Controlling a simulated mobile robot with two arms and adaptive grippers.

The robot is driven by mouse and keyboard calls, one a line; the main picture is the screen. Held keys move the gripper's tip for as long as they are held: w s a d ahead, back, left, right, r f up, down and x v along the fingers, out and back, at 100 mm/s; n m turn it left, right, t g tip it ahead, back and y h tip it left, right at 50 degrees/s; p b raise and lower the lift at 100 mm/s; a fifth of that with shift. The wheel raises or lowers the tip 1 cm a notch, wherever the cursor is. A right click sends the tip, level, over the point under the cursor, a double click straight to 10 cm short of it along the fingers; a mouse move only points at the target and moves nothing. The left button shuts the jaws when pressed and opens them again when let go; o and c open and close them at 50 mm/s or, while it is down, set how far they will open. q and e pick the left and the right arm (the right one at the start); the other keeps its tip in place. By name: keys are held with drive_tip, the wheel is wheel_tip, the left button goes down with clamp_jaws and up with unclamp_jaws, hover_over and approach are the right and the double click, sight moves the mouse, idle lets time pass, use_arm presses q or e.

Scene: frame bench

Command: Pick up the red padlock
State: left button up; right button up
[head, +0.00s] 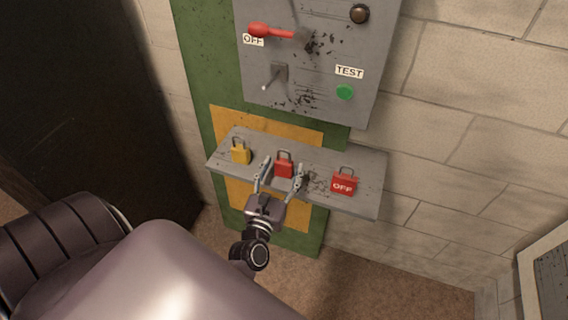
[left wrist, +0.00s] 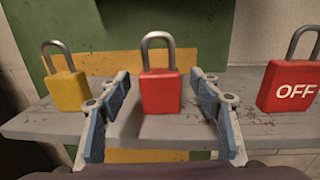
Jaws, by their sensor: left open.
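A plain red padlock (head: 283,166) with a grey shackle stands upright in the middle of a grey shelf (head: 359,204). In the left wrist view the red padlock (left wrist: 160,92) stands beyond and between my fingertips, with space on both sides. My left gripper (head: 279,172) is open around the line to this padlock and holds nothing; its two fingers also show in the left wrist view (left wrist: 160,100). A second red padlock marked OFF (head: 344,183) stands to the right on the shelf. My right gripper is not in view.
A yellow padlock (head: 240,152) stands at the shelf's left end. Above the shelf is a grey panel (head: 318,78) with a red lever (head: 270,31), a metal hasp-like part (head: 275,76) and a green button (head: 344,92). A block wall (head: 470,130) is at the right.

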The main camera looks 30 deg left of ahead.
use_arm(q)
drive_tip(key=shift+x, duration=1.05)
drive_tip(key=c, duration=1.4)
wheel_tip(320, 180, up, 10)
drive_tip(key=p, duration=0.9)
